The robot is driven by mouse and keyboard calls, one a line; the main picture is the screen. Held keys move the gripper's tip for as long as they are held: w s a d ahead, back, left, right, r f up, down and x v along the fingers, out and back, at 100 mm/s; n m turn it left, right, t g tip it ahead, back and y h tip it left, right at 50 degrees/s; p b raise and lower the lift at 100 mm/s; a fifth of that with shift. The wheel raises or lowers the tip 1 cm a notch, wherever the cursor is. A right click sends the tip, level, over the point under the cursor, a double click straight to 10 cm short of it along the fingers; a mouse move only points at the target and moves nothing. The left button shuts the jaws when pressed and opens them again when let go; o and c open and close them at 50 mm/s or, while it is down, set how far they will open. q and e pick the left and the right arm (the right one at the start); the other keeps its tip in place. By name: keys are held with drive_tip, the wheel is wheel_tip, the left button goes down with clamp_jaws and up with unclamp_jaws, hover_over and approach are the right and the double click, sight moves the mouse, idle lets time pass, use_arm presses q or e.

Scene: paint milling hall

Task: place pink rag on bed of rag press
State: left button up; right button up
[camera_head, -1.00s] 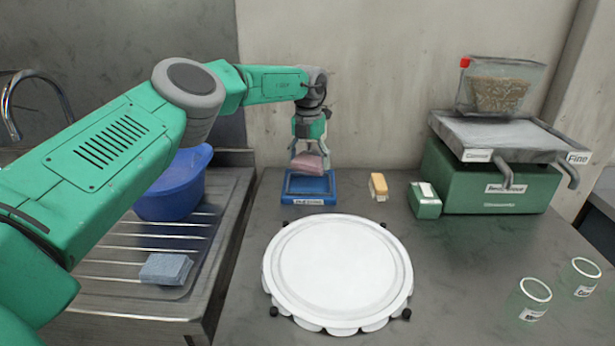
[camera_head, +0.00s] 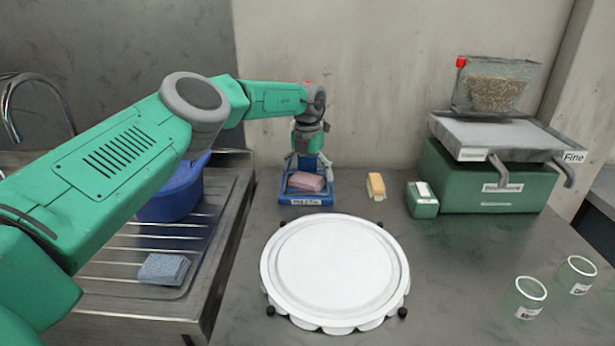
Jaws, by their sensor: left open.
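The pink rag (camera_head: 307,182) lies on the bed of the blue rag press (camera_head: 306,201), at the back of the bench in the head view. My left gripper (camera_head: 307,163) is open just above and behind the rag, with its fingers spread apart. It seems clear of the rag, though the contact at the back edge is hard to see. The gripper and arm hide part of the back of the press. My right gripper is out of the picture.
A white round plate (camera_head: 335,265) stands in front of the press. A yellow-topped brush or block (camera_head: 376,186), a small green box (camera_head: 422,200) and a green machine (camera_head: 485,180) are to the right. Two glass jars (camera_head: 529,298) stand front right. A blue-grey sponge (camera_head: 164,268) and blue bowl (camera_head: 176,197) sit left.

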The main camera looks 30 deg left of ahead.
sight(305, 179)
use_arm(q)
wheel_tip(305, 179, up, 11)
drive_tip(key=shift+a+r, duration=0.15)
drive_tip(key=shift+a, duration=0.2)
idle(0.4)
